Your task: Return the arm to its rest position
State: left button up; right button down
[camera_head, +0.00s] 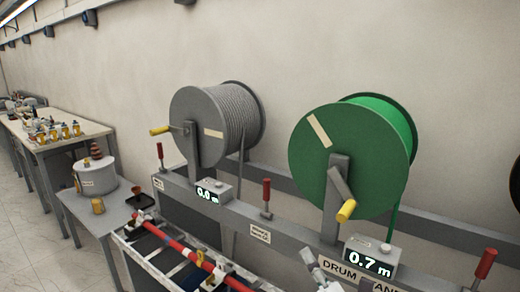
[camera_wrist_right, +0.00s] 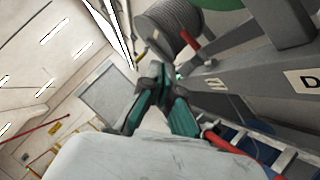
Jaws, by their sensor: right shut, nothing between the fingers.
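My right gripper (camera_head: 312,262) shows small at the bottom of the head view, in front of the drum rack's front beam (camera_head: 285,240) and left of the 0.7 m display (camera_head: 368,262). In the right wrist view its teal fingers (camera_wrist_right: 160,88) are shut with nothing between them. Part of my right arm is cut off by the lower edge of the head view. My left gripper is not in view. The green cable drum (camera_head: 345,160) with its yellow-handled crank stands above and to the right of the right gripper, apart from it.
A grey cable drum (camera_head: 207,130) hangs left of the green one, with a 0.0 m display (camera_head: 209,194). Red-handled levers (camera_head: 266,195) stand up along the beam. A ladder-like rack with a red rod (camera_head: 180,246) lies in front. Side tables (camera_head: 85,205) with parts stand left.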

jog(key=s+d+f+m+g+h, duration=0.3)
jog(key=s+d+f+m+h, duration=0.2)
jog(key=f+m, duration=0.35)
jog(key=s+d+f+m+g+h, duration=0.45)
jog(key=f+m, duration=0.25)
jog(key=m, duration=0.2)
jog(key=s+f+m+g, duration=0.4)
jog(key=s, duration=0.7)
jog(key=s+f+m+g, duration=0.4)
jog(key=s+m+g, duration=0.1)
jog(key=s, duration=0.6)
notch_tip(320, 180, down, 28)
jog(key=s, duration=0.2)
jog(key=s+d+f+g, duration=0.2)
jog(key=s+d+f, duration=0.1)
jog(key=s+f, duration=1.1)
jog(key=shift+s+n+y, duration=0.35)
jog(key=shift+s+n, duration=0.1)
jog(key=shift+s, duration=0.15)
